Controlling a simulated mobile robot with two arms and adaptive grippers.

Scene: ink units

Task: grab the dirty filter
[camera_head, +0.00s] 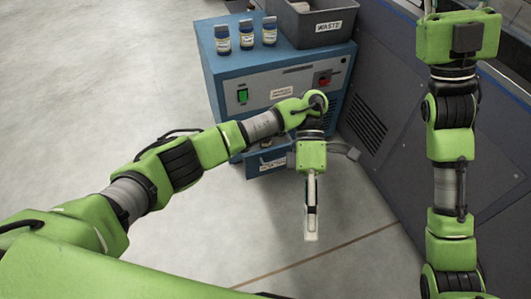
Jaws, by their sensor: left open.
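I cannot make out the dirty filter for certain in the head view. The blue ink unit (222,75) stands against the grey machine, with a small labelled blue compartment (252,168) low at its front, partly hidden by my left arm. My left gripper (311,225) points down in front of the unit, apart from it. It is open and seen edge-on, with nothing clearly held. My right gripper (458,32) is at the top right by the machine; its fingertips are cut off by the frame.
A grey bin labelled WASTE (318,25) and several small blue-capped bottles (246,35) stand on the unit's top. A green switch (242,96) and a red switch (324,78) are on its front. The grey machine (400,130) bounds the right side. The floor (110,90) at left is clear.

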